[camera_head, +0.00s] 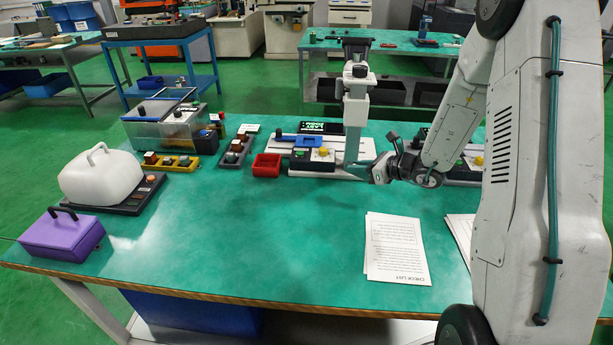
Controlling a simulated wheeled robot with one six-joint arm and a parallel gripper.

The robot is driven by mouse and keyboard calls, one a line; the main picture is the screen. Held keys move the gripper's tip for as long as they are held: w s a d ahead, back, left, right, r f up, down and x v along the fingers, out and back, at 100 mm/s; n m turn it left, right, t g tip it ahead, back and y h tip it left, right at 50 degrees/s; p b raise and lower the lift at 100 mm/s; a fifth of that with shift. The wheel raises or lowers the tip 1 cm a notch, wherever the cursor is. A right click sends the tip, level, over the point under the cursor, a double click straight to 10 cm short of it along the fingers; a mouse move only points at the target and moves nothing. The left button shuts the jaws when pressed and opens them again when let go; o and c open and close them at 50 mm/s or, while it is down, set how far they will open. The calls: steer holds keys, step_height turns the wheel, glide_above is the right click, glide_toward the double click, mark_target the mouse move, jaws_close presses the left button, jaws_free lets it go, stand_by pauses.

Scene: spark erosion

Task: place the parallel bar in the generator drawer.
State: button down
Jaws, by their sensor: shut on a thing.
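My gripper (366,171) has teal fingers and is low over the green table, just right of a black control box (312,161) with a yellow knob and buttons. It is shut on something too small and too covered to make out. I cannot pick out the parallel bar for certain. No open drawer can be told for sure, and I cannot tell which unit has the generator drawer. The grey column of a small machine (356,110) stands just behind my gripper.
A red bin (266,165) is left of the control box. Checklist sheets (396,248) lie at the front right. The middle front of the green table (260,240) is clear.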

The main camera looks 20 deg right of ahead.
steer(key=shift+n+g+y, duration=0.6)
steer(key=shift+n+y, duration=0.2)
steer(key=s+d, duration=0.1)
steer(key=s+d+f, duration=0.1)
steer(key=d, duration=0.1)
steer(key=s+d, duration=0.1)
steer(key=shift+s+d+f, duration=0.15)
steer(key=shift+d+f, duration=0.05)
steer(key=shift+f, duration=0.2)
steer(key=shift+s+f, duration=0.1)
glide_above(322, 194)
steer(key=shift+s+d+f, duration=0.15)
steer(key=shift+d+f, duration=0.1)
steer(key=shift+f, duration=0.45)
steer(key=shift+a+f, duration=0.15)
steer(key=shift+a, duration=0.15)
steer(key=shift+f, duration=1.6)
steer(key=shift+f, duration=0.2)
steer(key=c, duration=1.4)
jaws_free()
steer(key=shift+o, duration=0.2)
steer(key=shift+r, duration=0.1)
